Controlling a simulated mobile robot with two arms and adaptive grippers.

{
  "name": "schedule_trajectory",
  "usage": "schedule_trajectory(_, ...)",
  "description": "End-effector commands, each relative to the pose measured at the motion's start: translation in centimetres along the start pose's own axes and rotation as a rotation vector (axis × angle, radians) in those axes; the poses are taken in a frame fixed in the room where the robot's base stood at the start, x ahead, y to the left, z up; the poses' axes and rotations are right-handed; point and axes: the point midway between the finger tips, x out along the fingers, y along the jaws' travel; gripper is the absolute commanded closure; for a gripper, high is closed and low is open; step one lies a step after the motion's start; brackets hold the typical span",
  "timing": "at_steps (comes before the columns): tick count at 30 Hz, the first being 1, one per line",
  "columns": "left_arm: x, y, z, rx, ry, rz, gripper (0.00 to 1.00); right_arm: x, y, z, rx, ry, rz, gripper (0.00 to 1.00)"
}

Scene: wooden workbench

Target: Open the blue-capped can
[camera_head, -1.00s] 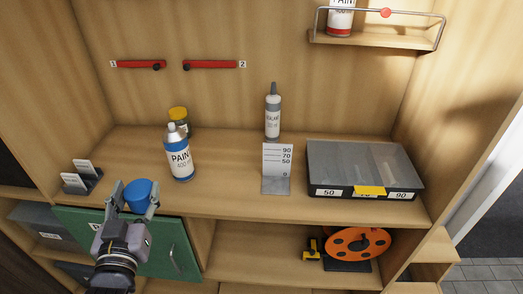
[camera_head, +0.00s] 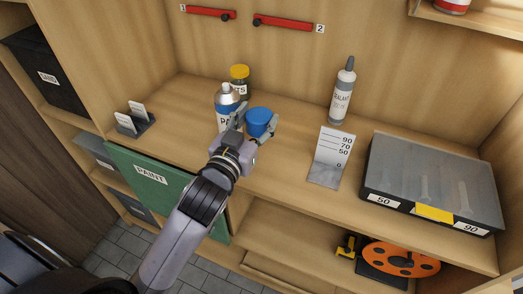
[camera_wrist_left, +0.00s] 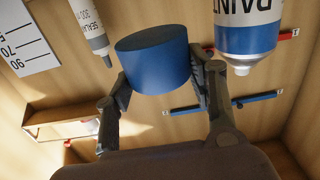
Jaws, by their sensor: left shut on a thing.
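My left gripper (camera_head: 254,127) is shut on the blue cap (camera_head: 259,119) and holds it raised above the bench. The cap also shows between the fingers in the left wrist view (camera_wrist_left: 153,62). The white and blue PAINT spray can (camera_head: 226,100) stands upright on the bench with its nozzle bare. It is just left of the cap in the head view, its lower part hidden by my gripper. The can also shows to the right of the cap in the left wrist view (camera_wrist_left: 249,25), apart from it. My right gripper is not in view.
A yellow-lidded jar (camera_head: 240,80) stands behind the can. A sealant bottle (camera_head: 342,92), a marked stand (camera_head: 330,158) and a lidded parts box (camera_head: 430,181) are to the right. A card holder (camera_head: 135,124) sits left. Bench space is clear between can and stand.

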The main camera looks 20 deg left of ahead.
Motion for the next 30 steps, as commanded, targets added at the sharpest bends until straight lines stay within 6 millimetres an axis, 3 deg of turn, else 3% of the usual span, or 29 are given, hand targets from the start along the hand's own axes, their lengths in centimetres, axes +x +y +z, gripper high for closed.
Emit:
schedule_trajectory(1, 0.0, 0.0, 1.8, 0.0, -0.007, -0.001, 0.83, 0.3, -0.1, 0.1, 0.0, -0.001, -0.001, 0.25)
schedule_trajectory(4, 0.0, -0.1, 3.9, 0.0, -0.005, -0.002, 0.83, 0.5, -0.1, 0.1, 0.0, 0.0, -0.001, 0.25)
schedule_trajectory(11, 0.0, 0.0, 6.1, 0.0, -0.001, -0.001, 0.83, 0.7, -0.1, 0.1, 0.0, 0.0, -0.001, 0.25)
schedule_trajectory(18, 0.0, 0.0, 9.6, -0.001, -0.002, -0.001, 0.83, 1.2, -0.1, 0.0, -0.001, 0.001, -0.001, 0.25)
schedule_trajectory(30, 0.0, 0.0, 10.3, 0.0, 0.001, 0.0, 0.83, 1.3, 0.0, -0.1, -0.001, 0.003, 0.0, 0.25)
